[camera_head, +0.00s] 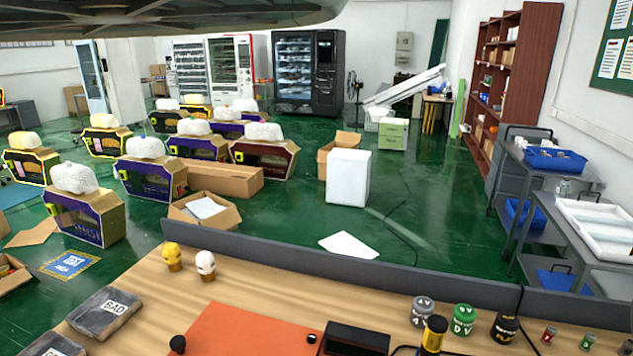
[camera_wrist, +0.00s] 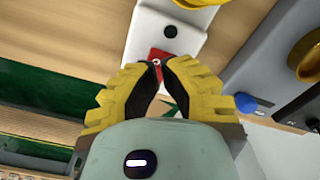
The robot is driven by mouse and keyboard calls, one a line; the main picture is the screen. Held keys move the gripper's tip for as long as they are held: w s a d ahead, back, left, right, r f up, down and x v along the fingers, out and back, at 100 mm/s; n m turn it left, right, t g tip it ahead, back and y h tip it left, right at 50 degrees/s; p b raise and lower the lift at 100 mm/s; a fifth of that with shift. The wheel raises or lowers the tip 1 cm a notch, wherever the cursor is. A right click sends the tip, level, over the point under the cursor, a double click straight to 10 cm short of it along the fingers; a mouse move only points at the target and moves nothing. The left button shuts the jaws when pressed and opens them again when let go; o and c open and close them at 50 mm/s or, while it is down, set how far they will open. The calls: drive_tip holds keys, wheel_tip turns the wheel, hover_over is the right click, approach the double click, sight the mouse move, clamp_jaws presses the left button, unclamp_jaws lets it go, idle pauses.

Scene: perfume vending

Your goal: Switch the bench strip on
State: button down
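In the wrist view, a white strip (camera_wrist: 165,22) lies on the wooden bench surface. It has a red switch (camera_wrist: 160,60) near its lower end and a round black spot above it. My gripper (camera_wrist: 159,66), with yellow ribbed fingers and black pads, has its tips close together right at the red switch, partly covering it. Nothing is visibly held between the fingers. I cannot tell whether the tips touch the switch or whether it is on. I cannot make out the strip or my gripper in the head view.
In the head view, the wooden bench (camera_head: 262,282) carries an orange mat (camera_head: 245,330), a black box (camera_head: 355,338), several lidded jars and grey packets (camera_head: 104,312). A grey partition (camera_head: 330,272) runs along its far edge. In the wrist view, a blue knob (camera_wrist: 246,102) is at the right.

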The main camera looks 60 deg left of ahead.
drive_tip(key=shift+a+f+b, duration=0.1)
drive_tip(key=shift+f+b, duration=1)
idle(0.5)
drive_tip(key=shift+r, duration=0.15)
drive_tip(key=shift+r+p, duration=1.6)
drive_tip(key=shift+r, duration=1.85)
drive_tip(key=shift+w+f, duration=0.1)
